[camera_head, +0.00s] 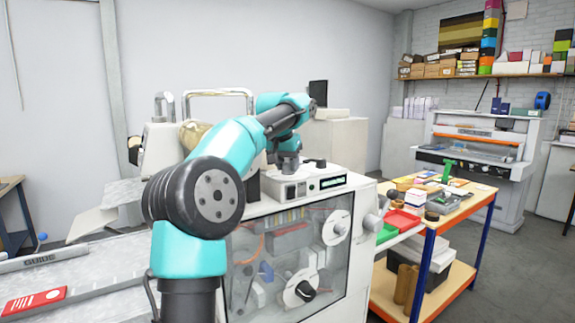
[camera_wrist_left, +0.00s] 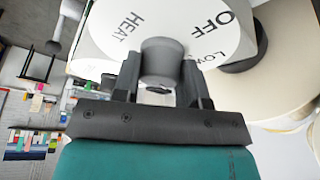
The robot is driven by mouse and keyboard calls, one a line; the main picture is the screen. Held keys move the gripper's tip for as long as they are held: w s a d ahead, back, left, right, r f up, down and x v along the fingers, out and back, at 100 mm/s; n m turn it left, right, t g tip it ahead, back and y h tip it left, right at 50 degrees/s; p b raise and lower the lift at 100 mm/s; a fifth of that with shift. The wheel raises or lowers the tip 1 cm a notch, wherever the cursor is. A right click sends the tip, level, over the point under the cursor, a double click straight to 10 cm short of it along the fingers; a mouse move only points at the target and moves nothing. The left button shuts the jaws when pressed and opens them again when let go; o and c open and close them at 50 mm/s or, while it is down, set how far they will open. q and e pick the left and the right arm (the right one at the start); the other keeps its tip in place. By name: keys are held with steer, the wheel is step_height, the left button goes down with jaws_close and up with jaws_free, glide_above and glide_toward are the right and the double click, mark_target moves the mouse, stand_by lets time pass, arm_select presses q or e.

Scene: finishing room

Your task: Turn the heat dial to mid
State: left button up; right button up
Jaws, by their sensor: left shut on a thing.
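The heat dial (camera_wrist_left: 105,25) fills the top of the left wrist view. It is a white disc printed with HEAT, OFF and part of LOW; no mid mark is visible. Its grey round knob (camera_wrist_left: 162,52) stands between the two dark fingers of my left gripper (camera_wrist_left: 160,80), which is shut on it. No pointer on the knob can be made out. In the head view my left gripper (camera_head: 288,164) points down at the top of a white control box (camera_head: 305,185) on the machine; the dial's face cannot be made out there. My right gripper is not in view.
The box sits on a white machine with a clear front window (camera_head: 285,260) and two front knobs. A cluttered workbench (camera_head: 465,205) stands to the right. A metal table (camera_head: 90,265) with a guide rail is at the left. A black object (camera_wrist_left: 245,55) lies beside the dial.

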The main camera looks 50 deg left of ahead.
arm_select(q)
steer(key=shift+m, duration=0.5)
steer(key=o, duration=0.9)
